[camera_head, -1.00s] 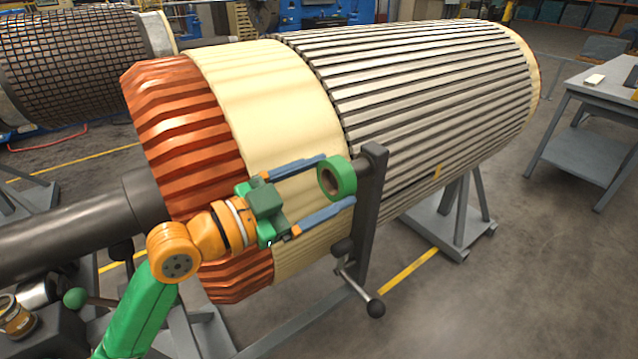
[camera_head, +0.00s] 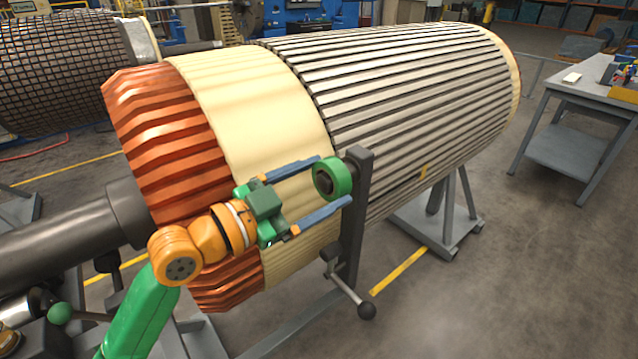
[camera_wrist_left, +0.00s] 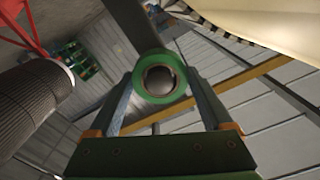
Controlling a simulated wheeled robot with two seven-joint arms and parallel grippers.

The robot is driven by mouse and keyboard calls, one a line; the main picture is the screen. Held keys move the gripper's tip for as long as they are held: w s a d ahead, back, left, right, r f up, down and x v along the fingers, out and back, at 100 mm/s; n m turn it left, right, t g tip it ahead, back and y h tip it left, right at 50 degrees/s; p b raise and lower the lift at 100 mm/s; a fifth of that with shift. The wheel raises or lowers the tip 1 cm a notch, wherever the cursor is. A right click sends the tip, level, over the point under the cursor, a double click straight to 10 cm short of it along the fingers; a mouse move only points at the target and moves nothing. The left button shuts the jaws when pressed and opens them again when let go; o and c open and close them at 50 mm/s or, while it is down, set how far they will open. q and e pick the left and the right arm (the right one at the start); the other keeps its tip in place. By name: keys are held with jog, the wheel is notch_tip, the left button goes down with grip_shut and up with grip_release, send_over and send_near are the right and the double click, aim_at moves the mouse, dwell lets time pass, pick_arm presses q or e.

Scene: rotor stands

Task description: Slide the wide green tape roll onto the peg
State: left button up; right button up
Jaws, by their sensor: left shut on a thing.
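The wide green tape roll (camera_head: 345,178) is at the upper end of a dark upright post (camera_head: 355,230). My left gripper (camera_head: 334,180) is shut on it, with one long blue finger above and one below. In the left wrist view the roll (camera_wrist_left: 138,78) sits between the fingertips, its hole facing the camera. A dark round end, apparently the peg (camera_wrist_left: 162,80), shows inside the hole; the head view also shows dark in the hole. I cannot tell how far the peg reaches into the roll. My right gripper is not in view.
A large rotor (camera_head: 410,100) with a cream band and copper end lies close behind the post and gripper. A crank handle (camera_head: 352,297) sticks out low on the post. A grey table (camera_head: 590,100) stands at the right, with free floor before it.

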pick_arm(q)
jog(key=shift+w+d, duration=0.1)
jog(key=shift+w, duration=0.05)
jog(key=shift+x, duration=0.9)
jog(key=o, duration=1)
jog(key=shift+o, duration=0.2)
